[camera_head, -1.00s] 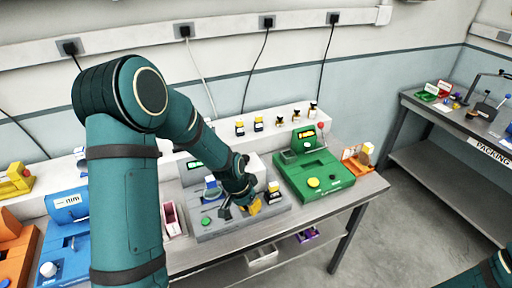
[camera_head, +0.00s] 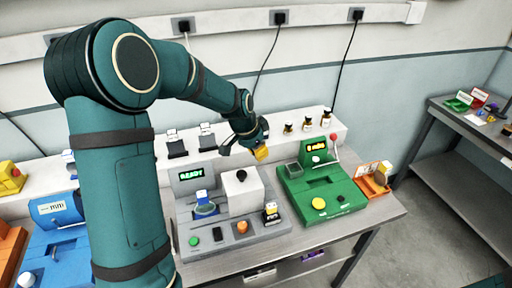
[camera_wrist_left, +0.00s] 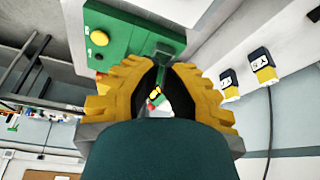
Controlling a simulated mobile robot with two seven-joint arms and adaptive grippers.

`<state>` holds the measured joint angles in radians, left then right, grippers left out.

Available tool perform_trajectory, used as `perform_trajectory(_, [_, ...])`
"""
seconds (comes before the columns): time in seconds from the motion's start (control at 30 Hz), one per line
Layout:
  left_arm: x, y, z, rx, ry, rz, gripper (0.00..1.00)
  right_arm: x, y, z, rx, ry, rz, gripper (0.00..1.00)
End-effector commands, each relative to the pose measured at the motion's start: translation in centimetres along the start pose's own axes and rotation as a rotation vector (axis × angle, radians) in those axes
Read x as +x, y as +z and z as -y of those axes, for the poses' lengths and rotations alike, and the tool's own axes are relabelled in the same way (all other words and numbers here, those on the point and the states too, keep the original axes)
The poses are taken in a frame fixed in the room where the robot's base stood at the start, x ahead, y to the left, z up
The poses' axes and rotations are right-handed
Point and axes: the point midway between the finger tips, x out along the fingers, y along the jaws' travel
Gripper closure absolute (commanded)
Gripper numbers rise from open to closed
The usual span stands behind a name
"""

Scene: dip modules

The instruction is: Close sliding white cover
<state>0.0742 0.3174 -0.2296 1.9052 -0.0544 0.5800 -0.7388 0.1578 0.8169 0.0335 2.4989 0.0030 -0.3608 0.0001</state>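The white cover (camera_head: 242,191) is a box with a black knob on top. It sits on the right half of the grey module (camera_head: 222,235), whose screen (camera_head: 191,174) reads READY. To its left, a blue round holder (camera_head: 205,209) with a small item in it is uncovered. My left gripper (camera_head: 261,153), with yellow finger pads, is in the air behind and above the cover, apart from it. In the left wrist view the gripper's fingertips (camera_wrist_left: 157,64) stand apart with nothing held between them. The cover is not seen in that view. My right gripper is out of view.
A green machine (camera_head: 323,190) with a red-tipped lever stands right of the module. A blue machine (camera_head: 62,240) is on the left. Small bottles (camera_head: 307,124) and dark stands line the white shelf behind. An orange knob (camera_head: 242,227) is at the module's front.

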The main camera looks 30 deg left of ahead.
Motion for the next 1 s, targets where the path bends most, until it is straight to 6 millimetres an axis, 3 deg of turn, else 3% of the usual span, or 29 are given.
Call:
perform_trajectory(0.33, [6.4,0.1,-0.1,-0.001,0.002,0.003,1.00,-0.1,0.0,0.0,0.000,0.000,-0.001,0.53])
perform_trajectory(0.6, [4.9,3.2,0.0,-0.003,0.000,0.000,1.00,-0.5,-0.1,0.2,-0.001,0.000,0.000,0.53])
perform_trajectory(1.0, [4.7,3.8,0.0,-0.001,0.000,0.000,1.00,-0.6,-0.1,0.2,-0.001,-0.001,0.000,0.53])
